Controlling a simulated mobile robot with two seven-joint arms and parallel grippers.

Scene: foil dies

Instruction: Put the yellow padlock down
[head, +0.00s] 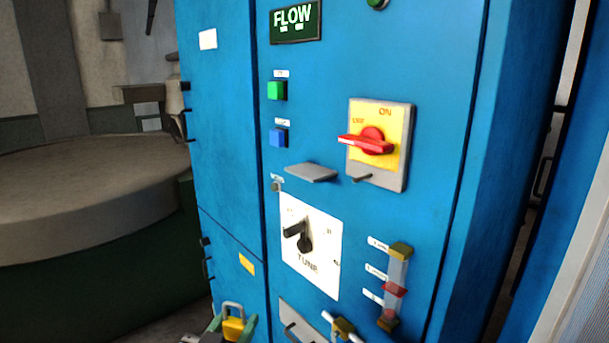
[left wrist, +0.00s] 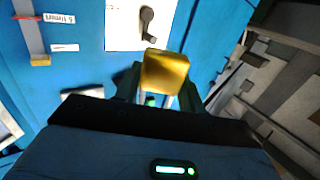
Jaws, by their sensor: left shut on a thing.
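The yellow padlock (head: 233,329) is at the bottom edge of the head view, with its pale shackle upward. My left gripper (head: 232,325) is shut on it, one finger on each side. In the left wrist view the padlock's yellow body (left wrist: 165,71) sits between the fingers, in front of the blue cabinet; its shackle is mostly hidden. I cannot tell how far it is from the cabinet. My right gripper is not in view.
The blue cabinet (head: 225,140) carries a red-handled switch (head: 372,143), a small grey ledge (head: 311,172), a white dial plate (head: 325,260) and a sight gauge (head: 397,275). A round grey-topped block (head: 90,195) stands left.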

